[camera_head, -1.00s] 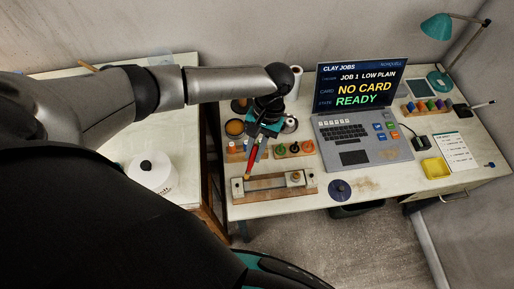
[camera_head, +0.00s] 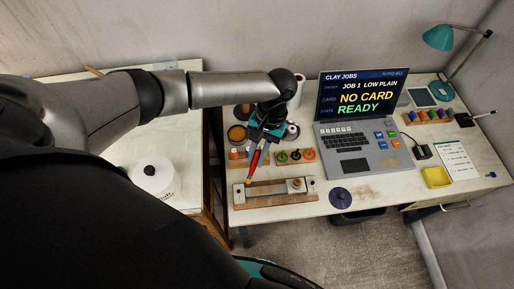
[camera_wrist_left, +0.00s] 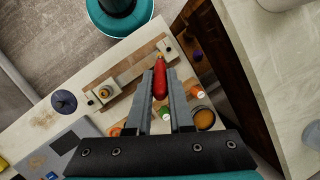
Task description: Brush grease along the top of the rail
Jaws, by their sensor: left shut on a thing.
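My left gripper (camera_head: 264,139) is shut on a brush with a red handle (camera_head: 257,158). The brush points down, tilted, with its tip at the left part of the rail (camera_head: 270,189). The rail is a pale bar between end blocks on a wooden board (camera_head: 275,200). In the left wrist view the fingers (camera_wrist_left: 160,100) hold the red brush (camera_wrist_left: 160,80), and its tip is over the upper right part of the rail (camera_wrist_left: 128,80). I cannot tell whether the tip touches the rail. My right gripper is not in view.
An open tin with amber contents (camera_head: 237,133) stands behind the rail. A wooden rack (camera_head: 295,157) with coloured pieces, a laptop (camera_head: 362,110), a dark blue disc (camera_head: 340,197) and a yellow tray (camera_head: 437,177) are on the bench. A white round container (camera_head: 152,178) stands on the left table.

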